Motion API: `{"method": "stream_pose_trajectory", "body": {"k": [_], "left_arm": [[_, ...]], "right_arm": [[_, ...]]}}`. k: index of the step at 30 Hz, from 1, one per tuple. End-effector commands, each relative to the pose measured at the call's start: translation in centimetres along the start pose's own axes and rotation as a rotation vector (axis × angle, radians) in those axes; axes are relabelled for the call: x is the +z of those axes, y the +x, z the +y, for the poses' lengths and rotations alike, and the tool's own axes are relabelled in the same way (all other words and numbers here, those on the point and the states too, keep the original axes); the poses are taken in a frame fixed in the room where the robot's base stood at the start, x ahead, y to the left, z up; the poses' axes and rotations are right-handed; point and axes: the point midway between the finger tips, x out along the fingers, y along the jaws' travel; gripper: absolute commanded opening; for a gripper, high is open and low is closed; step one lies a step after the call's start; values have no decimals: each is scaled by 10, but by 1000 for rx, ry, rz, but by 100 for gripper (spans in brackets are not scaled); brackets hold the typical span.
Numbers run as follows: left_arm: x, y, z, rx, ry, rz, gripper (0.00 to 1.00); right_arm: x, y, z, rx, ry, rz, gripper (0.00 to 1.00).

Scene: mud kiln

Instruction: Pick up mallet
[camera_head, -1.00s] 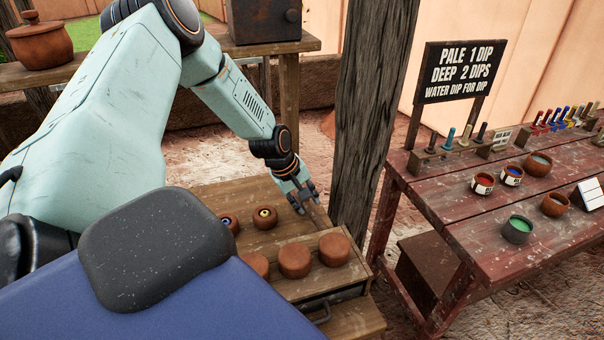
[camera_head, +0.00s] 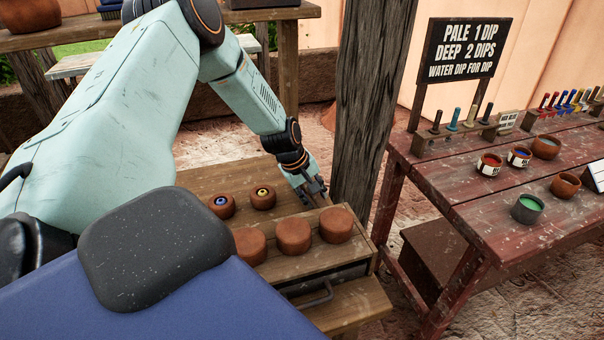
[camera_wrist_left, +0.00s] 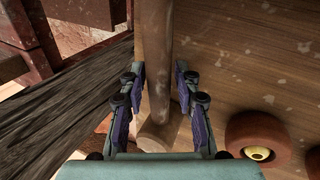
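The mallet (camera_wrist_left: 158,88) shows in the left wrist view as a pale wooden handle running away from the camera, with a thicker wooden end low in the picture near my palm. It lies on the brown wooden bench top. My left gripper (camera_wrist_left: 160,72) is open, one finger on each side of the handle, with a narrow gap that seems to remain on the right. In the head view my left gripper (camera_head: 317,194) is low over the bench beside the post and hides most of the mallet. My right gripper is not in view.
Round brown clay pieces (camera_head: 293,235) stand along the front of the bench (camera_head: 225,180), with two small pots (camera_head: 262,197) behind them. A thick wooden post (camera_head: 368,110) rises close to my left gripper. A red table (camera_head: 460,230) with paint pots stands to the right.

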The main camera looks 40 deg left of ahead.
Motion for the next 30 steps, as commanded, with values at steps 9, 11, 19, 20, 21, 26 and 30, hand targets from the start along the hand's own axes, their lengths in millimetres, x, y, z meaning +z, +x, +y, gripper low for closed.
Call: {"method": "stream_pose_trajectory", "body": {"k": [9,11,19,20,21,26,30], "left_arm": [[0,1,0,0,0,0,30],[0,1,0,0,0,0,25],[0,1,0,0,0,0,2],[0,1,0,0,0,0,0],[0,1,0,0,0,0,0],[0,0,1,1,0,1,0],[-1,0,1,2,1,2,0]], "right_arm": [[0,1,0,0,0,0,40],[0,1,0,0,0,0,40],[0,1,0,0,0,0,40],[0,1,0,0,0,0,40],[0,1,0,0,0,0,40],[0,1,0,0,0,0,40],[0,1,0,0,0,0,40]]}}
